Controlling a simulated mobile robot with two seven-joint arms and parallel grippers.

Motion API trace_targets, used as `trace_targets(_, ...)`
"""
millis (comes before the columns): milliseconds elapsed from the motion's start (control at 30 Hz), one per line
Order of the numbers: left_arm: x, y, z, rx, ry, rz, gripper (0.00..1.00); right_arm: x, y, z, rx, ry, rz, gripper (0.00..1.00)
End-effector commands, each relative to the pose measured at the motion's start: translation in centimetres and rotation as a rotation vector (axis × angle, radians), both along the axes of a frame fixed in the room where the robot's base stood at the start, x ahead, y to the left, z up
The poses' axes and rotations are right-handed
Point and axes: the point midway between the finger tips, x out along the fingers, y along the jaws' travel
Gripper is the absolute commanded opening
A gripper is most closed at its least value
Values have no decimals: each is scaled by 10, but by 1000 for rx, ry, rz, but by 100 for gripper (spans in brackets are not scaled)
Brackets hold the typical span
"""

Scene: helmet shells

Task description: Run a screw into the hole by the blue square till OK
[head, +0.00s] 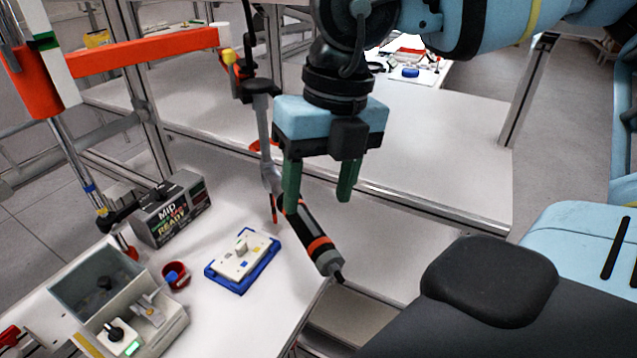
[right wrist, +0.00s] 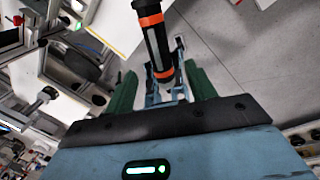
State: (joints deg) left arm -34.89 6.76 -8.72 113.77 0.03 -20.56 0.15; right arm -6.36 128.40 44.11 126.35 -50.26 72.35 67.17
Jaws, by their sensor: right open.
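My right gripper (head: 320,195) is open, with its two green fingers pointing down. A black power screwdriver with orange bands (head: 318,243) hangs tilted just below it; its upper end passes by the left finger. In the right wrist view the screwdriver (right wrist: 154,38) lines up with the gap between the fingers (right wrist: 160,88), and I see no grip on it. A white plate (head: 236,266) sits in a blue tray (head: 238,290) on the table, with small coloured marks too small to tell apart. My left gripper is not in view.
A controller box (head: 180,222) reading "MID READY" stands left of the tray. A red cup (head: 176,276) and a grey box-like device with a black knob (head: 135,315) are nearby. An orange arm (head: 145,50) crosses the upper left. The table's right edge lies near the screwdriver.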

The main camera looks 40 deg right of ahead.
Motion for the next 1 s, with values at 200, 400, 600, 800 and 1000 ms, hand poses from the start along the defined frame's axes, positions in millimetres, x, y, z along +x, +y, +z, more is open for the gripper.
trace_targets(200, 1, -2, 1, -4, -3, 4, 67, 0, 1, -7, 3, 2, 0, 55)
trace_targets(400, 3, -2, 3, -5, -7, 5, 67, 0, 5, -33, 3, 4, 1, 55)
trace_targets(600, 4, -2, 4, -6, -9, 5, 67, 1, 9, -60, 4, 2, -1, 55)
trace_targets(800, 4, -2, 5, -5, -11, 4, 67, 2, 11, -74, 5, 0, -3, 55)
trace_targets(1000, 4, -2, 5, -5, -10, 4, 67, 3, 12, -77, 6, -2, -2, 55)
